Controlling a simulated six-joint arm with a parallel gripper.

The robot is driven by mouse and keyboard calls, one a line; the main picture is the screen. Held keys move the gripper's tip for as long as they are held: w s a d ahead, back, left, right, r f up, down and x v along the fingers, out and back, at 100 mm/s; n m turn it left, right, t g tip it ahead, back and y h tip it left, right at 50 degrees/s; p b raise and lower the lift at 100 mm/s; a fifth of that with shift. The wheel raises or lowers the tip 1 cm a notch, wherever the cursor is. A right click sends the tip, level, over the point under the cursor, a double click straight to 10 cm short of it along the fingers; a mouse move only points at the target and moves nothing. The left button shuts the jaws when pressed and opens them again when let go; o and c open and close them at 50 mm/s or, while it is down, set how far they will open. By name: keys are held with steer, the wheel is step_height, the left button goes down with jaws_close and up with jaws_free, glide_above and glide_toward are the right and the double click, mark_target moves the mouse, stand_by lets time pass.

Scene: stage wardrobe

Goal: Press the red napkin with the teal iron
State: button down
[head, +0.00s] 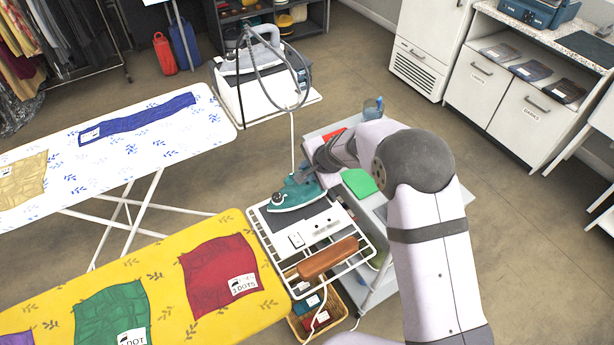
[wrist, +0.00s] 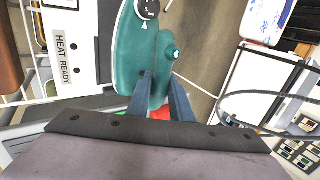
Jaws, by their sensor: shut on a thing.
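The teal iron (head: 292,196) is at the far end of a white wire rack (head: 262,232), its soleplate toward the rack. I cannot tell whether it rests there or is slightly lifted. My gripper (head: 308,174) is shut on the iron. In the wrist view the two fingers (wrist: 160,88) close on the rear part of the teal iron (wrist: 130,55), which has a dark dial. The red napkin (head: 212,280) lies wrinkled on the yellow ironing board (head: 232,222), left of the rack, with a white tag reading 3 DOTS. The iron is apart from it.
A green napkin (head: 105,308) lies beside the red one. A brown roll (head: 328,258) lies on the rack, above a wicker basket (head: 298,330). A white-blue board (head: 70,140) stands behind. A grey steam iron (head: 255,58) stands on a white station. A white panel reads HEAT READY (wrist: 75,60).

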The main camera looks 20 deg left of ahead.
step_height(320, 180, up, 6)
steer(key=shift+r+p, duration=0.2)
steer(key=shift+p, duration=0.15)
steer(key=s+a+f+p, duration=0.1)
steer(key=s+a+p, duration=0.5)
steer(key=s, duration=1)
steer(key=s+a, duration=0.1)
steer(key=s, duration=1.3)
step_height(320, 180, down, 6)
steer(key=b, duration=0.5)
steer(key=shift+f+b, duration=0.2)
steer(key=shift+b, duration=0.15)
steer(key=shift+w, duration=0.15)
